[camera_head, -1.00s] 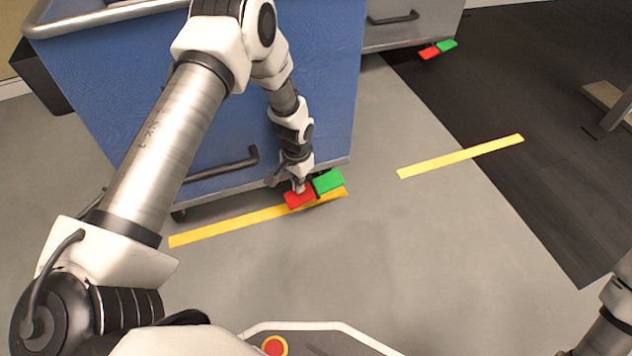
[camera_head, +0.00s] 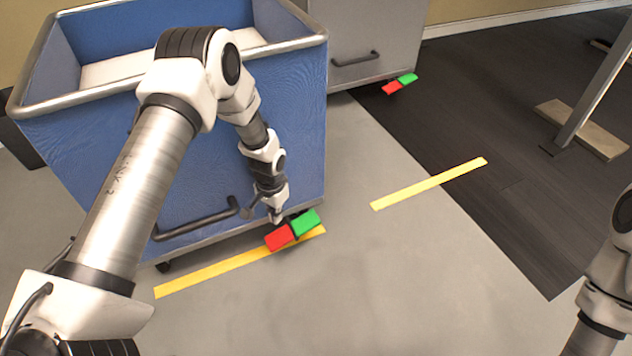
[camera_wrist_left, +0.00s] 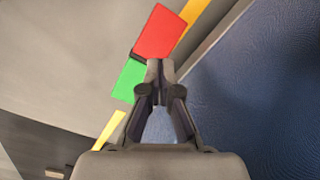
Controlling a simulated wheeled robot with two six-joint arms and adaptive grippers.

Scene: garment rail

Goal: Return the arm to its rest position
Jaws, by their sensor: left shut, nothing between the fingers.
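My left arm reaches from the left across the front of a blue cart. My left gripper (camera_head: 276,217) is low by the cart's lower right corner, shut and empty. Just beyond its tips are a red pedal (camera_head: 279,237) and a green pedal (camera_head: 306,223). In the left wrist view the shut fingertips (camera_wrist_left: 160,68) lie close to the red pedal (camera_wrist_left: 160,33), with the green pedal (camera_wrist_left: 129,81) to their left. I cannot tell whether the tips touch the red pedal. Part of my right arm shows at the right edge; its gripper is out of frame.
The blue cart (camera_head: 228,160) has a metal rim and a black handle (camera_head: 197,221). A grey cart (camera_head: 375,35) with red and green pedals stands behind. Yellow strips (camera_head: 428,184) mark the grey floor. A post on a wooden base (camera_head: 582,130) stands at right. The middle floor is clear.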

